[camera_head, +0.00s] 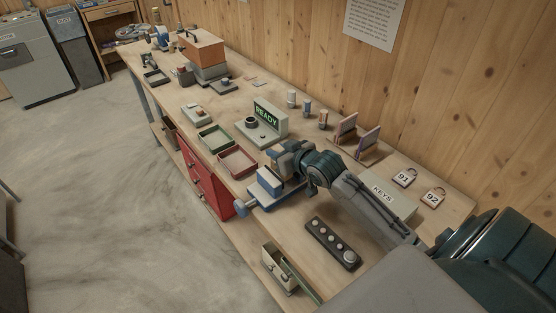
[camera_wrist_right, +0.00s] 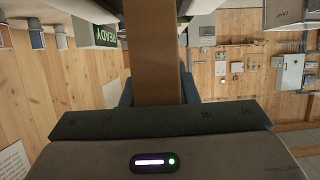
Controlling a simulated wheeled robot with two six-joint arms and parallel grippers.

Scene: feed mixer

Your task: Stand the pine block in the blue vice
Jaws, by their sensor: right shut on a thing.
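The blue vice (camera_head: 264,190) sits at the front edge of the workbench in the head view, with its handle out over the edge. My right gripper (camera_head: 284,162) is right at the vice, on its far right side. In the right wrist view the pine block (camera_wrist_right: 153,50) is a long brown piece running away from the gripper, and the gripper is shut on it. In the head view the gripper hides most or all of the block. I cannot tell whether the block touches the vice jaws. My left gripper is not in view.
A red tray (camera_head: 238,162) and a green tray (camera_head: 214,138) lie left of the vice. The READY stand (camera_head: 266,118) is behind them. A dark strip with round knobs (camera_head: 333,243) lies in front of my right arm. A KEYS box (camera_head: 390,200) is behind the arm.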

